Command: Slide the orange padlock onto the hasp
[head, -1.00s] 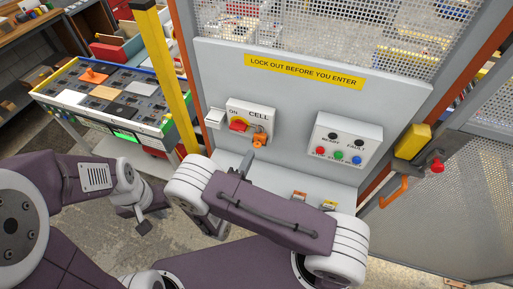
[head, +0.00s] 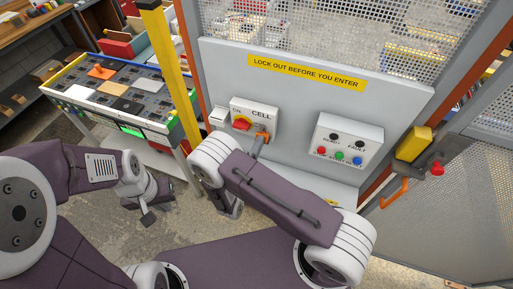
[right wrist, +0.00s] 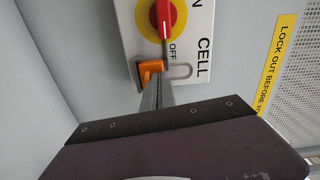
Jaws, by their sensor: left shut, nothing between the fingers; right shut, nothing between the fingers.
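The orange padlock (head: 264,136) is at the lower right of the switch box (head: 243,106), under the red rotary handle (head: 241,123). In the right wrist view the padlock (right wrist: 151,68) sits just below the handle and the OFF mark, beside a grey loop (right wrist: 181,71). I cannot tell whether this loop is the hasp or the shackle. My right gripper (head: 258,147) is shut with its tips at the padlock, apparently touching it, with nothing between the fingers; its tips (right wrist: 157,82) partly cover the padlock. My left gripper (head: 147,217) is shut and empty, low at the left, away from the panel.
A button box (head: 347,143) is right of the switch box, under a yellow sign (head: 306,72). A yellow post (head: 170,75) and a rack table (head: 70,108) with flat pieces stand left. An open gate with an orange handle (head: 394,193) is right.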

